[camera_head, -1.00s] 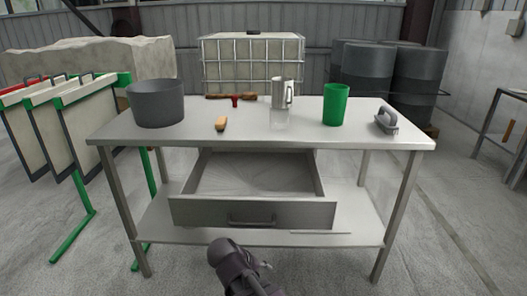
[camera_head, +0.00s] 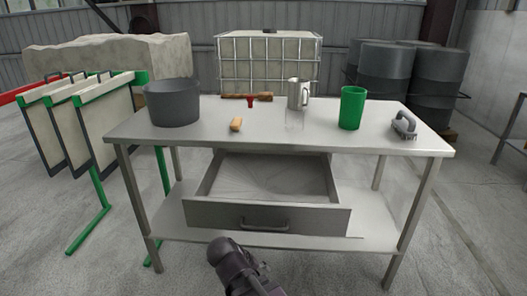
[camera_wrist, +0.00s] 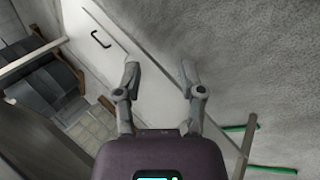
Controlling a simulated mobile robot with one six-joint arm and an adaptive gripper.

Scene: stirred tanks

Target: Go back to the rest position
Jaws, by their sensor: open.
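My gripper (camera_wrist: 160,78) shows in the wrist view with its two fingers spread apart and nothing between them. Dark links of my arm (camera_head: 240,268) show at the bottom of the head view, in front of the table; the fingers cannot be made out there. The metal table (camera_head: 290,139) stands ahead. Its drawer (camera_head: 268,217) is pulled out and looks empty.
A green rack (camera_head: 103,205) holds panels at left.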

